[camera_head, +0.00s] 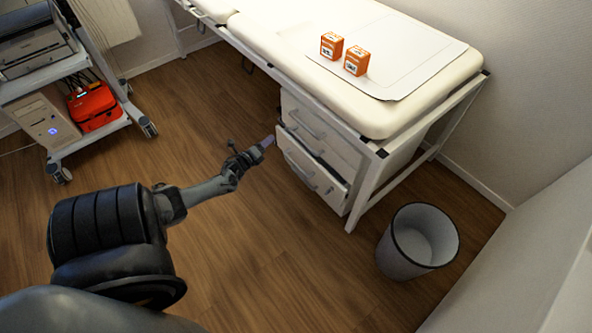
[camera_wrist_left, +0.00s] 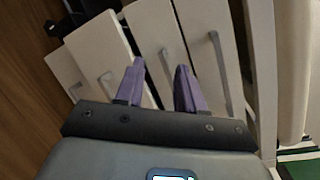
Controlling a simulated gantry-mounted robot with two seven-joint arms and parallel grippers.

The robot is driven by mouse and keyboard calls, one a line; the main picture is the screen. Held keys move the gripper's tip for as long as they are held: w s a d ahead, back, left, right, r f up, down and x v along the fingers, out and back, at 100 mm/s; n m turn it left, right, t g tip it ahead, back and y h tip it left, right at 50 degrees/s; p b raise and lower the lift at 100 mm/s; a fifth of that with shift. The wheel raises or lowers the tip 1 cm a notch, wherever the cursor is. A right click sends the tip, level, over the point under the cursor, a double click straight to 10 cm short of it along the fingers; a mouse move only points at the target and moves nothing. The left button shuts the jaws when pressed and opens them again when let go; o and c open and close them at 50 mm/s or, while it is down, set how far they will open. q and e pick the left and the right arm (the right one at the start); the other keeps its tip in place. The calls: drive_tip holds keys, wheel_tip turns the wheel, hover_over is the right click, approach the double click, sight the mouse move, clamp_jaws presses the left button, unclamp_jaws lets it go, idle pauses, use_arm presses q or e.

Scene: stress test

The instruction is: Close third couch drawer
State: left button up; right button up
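The white couch drawer unit (camera_head: 318,125) stands under the padded couch. One lower drawer (camera_head: 305,168) sticks out from the unit, with a dark gap above its front. The drawer above it looks flush. In the left wrist view, several white drawer fronts with grey handles show tilted, among them one front (camera_wrist_left: 98,50) that appears to stand out. My left gripper (camera_head: 268,142) is beside the upper left corner of the pulled-out drawer. Its purple fingers (camera_wrist_left: 158,78) are apart with nothing held between them. Contact with the drawer cannot be told. My right gripper is not in view.
Two orange boxes (camera_head: 343,53) stand on the couch (camera_head: 440,62). A grey bin (camera_head: 400,262) stands on the floor right of the drawers. A white cart (camera_head: 95,142) with a red case (camera_head: 95,107) stands at left. The wooden floor before the drawers is clear.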

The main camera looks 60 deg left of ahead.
use_arm(q)
drive_tip(key=w+d+f+n+g+y+b, duration=0.2)
drive_tip(key=d+f+n+g+y+b, duration=0.1)
drive_tip(key=d+f+n, duration=0.4)
drive_tip(key=w+d+f+n+g+y+b, duration=0.2)
drive_tip(key=d+f+n+g+y, duration=0.15)
drive_tip(key=d+f, duration=0.5)
drive_tip(key=w+r+b+x, duration=0.1)
drive_tip(key=b+x, duration=0.5)
drive_tip(key=x, duration=0.4)
drive_tip(key=shift+w+d+r+n+h+b, duration=0.3)
drive_tip(key=shift+d+r+n+h+b, duration=0.05)
drive_tip(key=shift+d+r+b, duration=0.05)
drive_tip(key=shift+t, duration=0.25)
drive_tip(key=shift+c, duration=0.3)
clamp_jaws()
